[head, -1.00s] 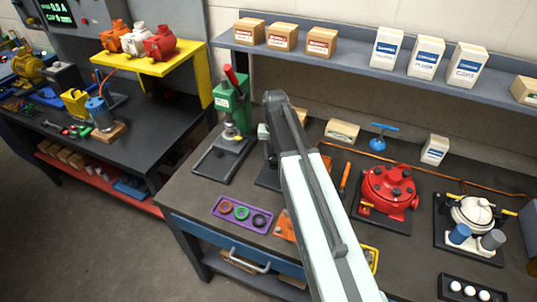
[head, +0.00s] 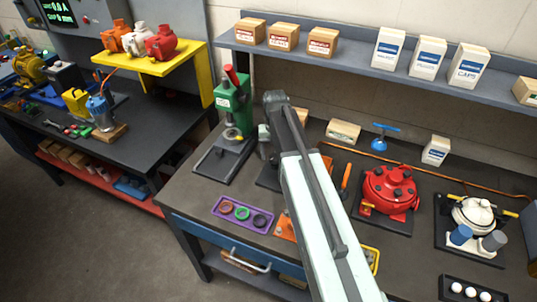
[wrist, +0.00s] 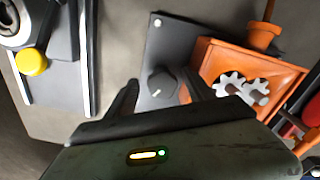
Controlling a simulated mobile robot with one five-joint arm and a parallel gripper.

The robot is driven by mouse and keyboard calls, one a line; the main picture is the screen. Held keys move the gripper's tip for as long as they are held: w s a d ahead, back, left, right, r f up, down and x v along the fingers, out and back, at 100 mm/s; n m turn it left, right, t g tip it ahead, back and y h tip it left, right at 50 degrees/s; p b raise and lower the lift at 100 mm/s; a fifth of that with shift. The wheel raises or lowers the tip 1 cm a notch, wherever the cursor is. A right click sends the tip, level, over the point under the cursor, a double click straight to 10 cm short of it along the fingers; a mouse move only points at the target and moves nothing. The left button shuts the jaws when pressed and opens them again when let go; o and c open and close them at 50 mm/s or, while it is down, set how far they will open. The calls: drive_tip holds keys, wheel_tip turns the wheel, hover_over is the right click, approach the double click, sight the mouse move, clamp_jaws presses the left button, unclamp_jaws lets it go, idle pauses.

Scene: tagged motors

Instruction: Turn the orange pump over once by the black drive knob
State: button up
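In the wrist view the black drive knob (wrist: 162,83), a round dark knob with a pale mark, stands on a dark plate (wrist: 166,38). The orange pump (wrist: 283,76) is just right of it, with grey gears (wrist: 242,88) showing in its open front. My gripper (wrist: 160,84) is open, one finger to each side of the knob in the picture. I cannot tell whether the fingers touch it or are still above it. In the head view my arm hides the gripper and knob; an orange piece (head: 284,228) shows left of the arm.
A green press (head: 232,103) stands left of my arm, with a purple tray of rings (head: 222,221) in front. A red housing (head: 390,190) and a white pump (head: 472,214) stand to the right. A shelf with boxes (head: 322,42) runs along the back.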

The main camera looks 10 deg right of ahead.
sight(274, 156)
wheel_tip(274, 156, up, 8)
drive_tip(key=p, duration=0.8)
drive_tip(key=shift+r, duration=0.1)
